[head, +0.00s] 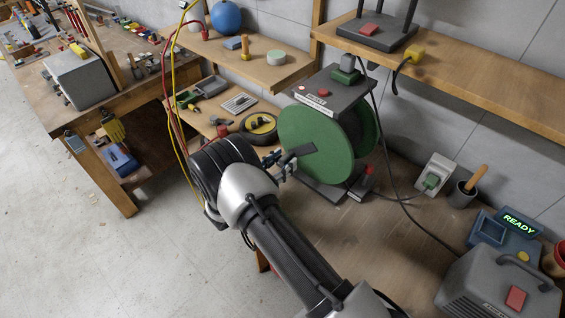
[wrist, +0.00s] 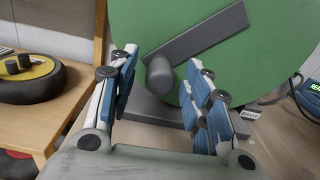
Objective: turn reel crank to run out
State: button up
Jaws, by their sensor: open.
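The green reel (head: 312,145) stands on the workbench under a dark bracket. Its dark flat crank arm (head: 299,152) lies across the near face. In the wrist view the reel (wrist: 250,70) fills the upper right, and the crank arm (wrist: 205,40) slopes down left to a dark round handle knob (wrist: 160,73). My gripper (head: 277,162) is at the near side of the reel, by the crank's lower end. In the wrist view my gripper (wrist: 162,83) is open, with the knob showing between its two blue-padded fingers. I cannot tell whether either finger touches the knob.
A small wheel with a yellow hub (wrist: 28,75) lies on the left shelf. Bare bench top (head: 380,225) lies right of my arm.

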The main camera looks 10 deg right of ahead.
jog(key=shift+d, duration=0.1)
jog(key=shift+c, duration=0.2)
grip_shut()
dwell(0.4)
